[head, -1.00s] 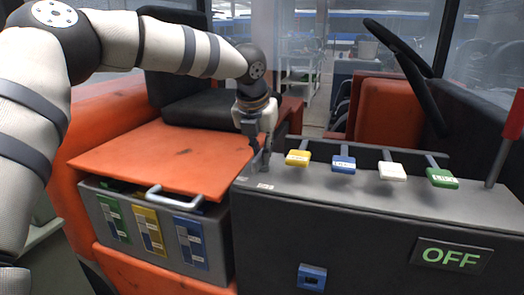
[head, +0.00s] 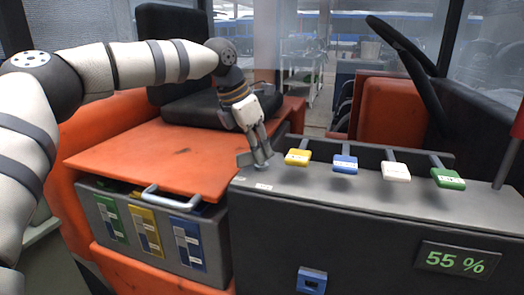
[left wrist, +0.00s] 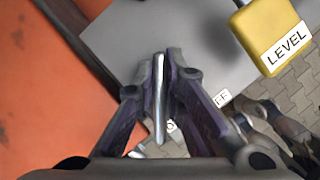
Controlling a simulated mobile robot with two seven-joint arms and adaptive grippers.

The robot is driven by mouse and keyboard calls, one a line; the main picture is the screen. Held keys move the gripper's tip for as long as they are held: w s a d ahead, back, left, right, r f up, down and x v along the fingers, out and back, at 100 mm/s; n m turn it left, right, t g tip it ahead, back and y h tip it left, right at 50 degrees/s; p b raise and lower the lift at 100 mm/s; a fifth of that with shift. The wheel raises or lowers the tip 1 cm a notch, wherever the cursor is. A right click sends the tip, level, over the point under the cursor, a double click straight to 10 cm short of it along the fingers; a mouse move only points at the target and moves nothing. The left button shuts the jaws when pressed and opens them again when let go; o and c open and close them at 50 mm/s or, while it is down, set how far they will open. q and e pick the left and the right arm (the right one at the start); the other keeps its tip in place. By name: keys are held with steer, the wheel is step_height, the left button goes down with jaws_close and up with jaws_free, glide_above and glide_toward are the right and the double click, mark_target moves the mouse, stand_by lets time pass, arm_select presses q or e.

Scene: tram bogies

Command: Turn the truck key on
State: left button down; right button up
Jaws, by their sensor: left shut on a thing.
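My left gripper (head: 256,160) reaches down to the left end of the grey console top. In the left wrist view my left gripper (left wrist: 158,95) is shut on a thin metal key (left wrist: 159,90), which stands between the fingers. In the head view the key is mostly hidden by the fingers. A small white label (head: 264,187) lies on the console beside it. The display (head: 457,262) on the console front reads "55 %" in green. My right gripper is not in view.
Yellow (head: 298,157), blue (head: 345,164), white (head: 396,171) and green (head: 448,179) levers stand in a row right of my gripper. A red-handled lever (head: 518,125) is at the far right. An orange cover (head: 150,160) with a white handle (head: 165,194) lies to the left.

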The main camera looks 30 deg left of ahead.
arm_select(q)
steer(key=shift+w+a+m+g+h+b, duration=0.1)
steer(key=shift+m+g+h+b, duration=0.45)
steer(key=shift+m, duration=1.35)
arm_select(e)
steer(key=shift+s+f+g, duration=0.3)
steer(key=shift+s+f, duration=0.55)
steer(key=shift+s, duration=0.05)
arm_select(q)
steer(key=c, duration=1.7)
jaws_free()
steer(key=v, duration=1.2)
steer(key=shift+a, duration=0.1)
steer(key=shift+f, duration=0.1)
